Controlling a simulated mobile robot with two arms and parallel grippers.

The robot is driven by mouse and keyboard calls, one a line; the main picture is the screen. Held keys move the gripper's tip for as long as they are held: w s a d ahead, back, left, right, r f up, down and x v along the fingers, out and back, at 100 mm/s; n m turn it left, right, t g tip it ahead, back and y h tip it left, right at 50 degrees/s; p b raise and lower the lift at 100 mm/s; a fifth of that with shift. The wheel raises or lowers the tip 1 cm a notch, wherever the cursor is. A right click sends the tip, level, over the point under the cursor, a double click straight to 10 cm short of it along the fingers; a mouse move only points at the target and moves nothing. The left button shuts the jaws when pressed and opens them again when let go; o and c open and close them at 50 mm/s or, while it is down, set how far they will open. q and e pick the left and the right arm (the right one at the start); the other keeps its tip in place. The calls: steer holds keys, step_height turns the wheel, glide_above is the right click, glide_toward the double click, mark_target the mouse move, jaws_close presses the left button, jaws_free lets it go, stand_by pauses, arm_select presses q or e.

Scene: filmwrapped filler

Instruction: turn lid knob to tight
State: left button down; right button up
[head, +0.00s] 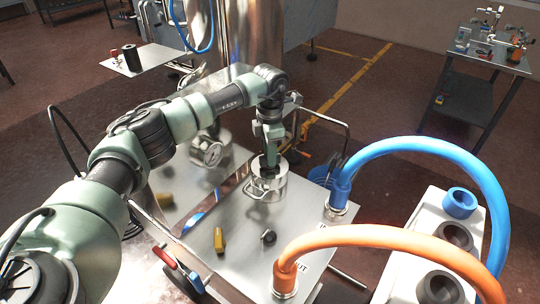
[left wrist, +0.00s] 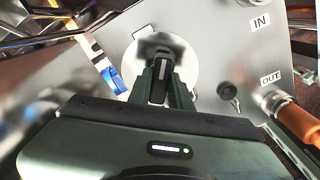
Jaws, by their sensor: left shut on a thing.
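A round steel lid (head: 268,186) sits on the metal plate, with a wire handle at its left side. My left gripper (head: 270,164) points straight down over its middle. In the left wrist view the pale round lid (left wrist: 199,70) lies behind the fingers. The fingers (left wrist: 162,88) are shut on a dark upright knob (left wrist: 159,66) at the lid's centre. The knob is mostly hidden between the fingers, and I cannot read any tight mark. My right gripper is not in view.
A blue hose (head: 428,150) and an orange hose (head: 395,235) arch at the right from fittings on the plate (head: 238,263). A yellow handle (head: 219,240) and a small black knob (head: 268,237) stand in front of the lid.

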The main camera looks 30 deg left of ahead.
arm_select(q)
steer(key=shift+m, duration=0.7)
steer(key=shift+r, duration=0.1)
steer(key=c, duration=1.3)
jaws_free()
step_height(320, 180, up, 8)
steer(key=shift+f+b, duration=0.1)
steer(key=shift+b, duration=0.4)
